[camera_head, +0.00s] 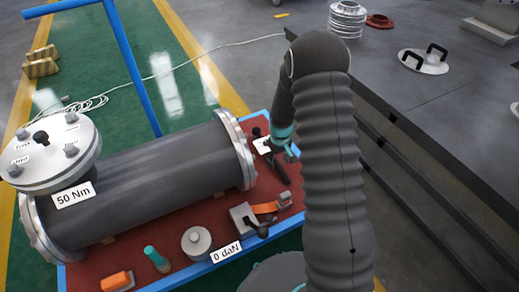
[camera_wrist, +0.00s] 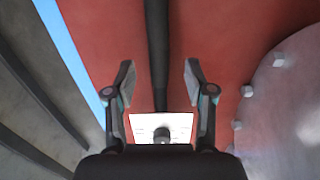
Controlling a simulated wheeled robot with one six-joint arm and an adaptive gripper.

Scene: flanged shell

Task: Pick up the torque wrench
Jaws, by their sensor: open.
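A dark bar (camera_wrist: 158,45), apparently the torque wrench, runs up the middle of the wrist view over the red surface. A white plate (camera_wrist: 145,122) with a dark round knob sits at its near end. My gripper (camera_wrist: 158,82) is open, with one finger on each side of the bar and gaps showing on both sides. In the head view my gripper (camera_head: 281,152) is low over the right end of the red-topped bench, where a dark bar (camera_head: 281,172) shows beside it. My arm hides part of this area.
A large grey flanged cylinder (camera_head: 165,165) lies on the red-topped bench (camera_head: 215,210), labelled "50 Nm". A clamp-like tool with an orange strap (camera_head: 265,208), a grey round pot (camera_head: 196,242) and an orange item (camera_head: 116,281) are in front. A dark workbench (camera_head: 410,95) stands at right.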

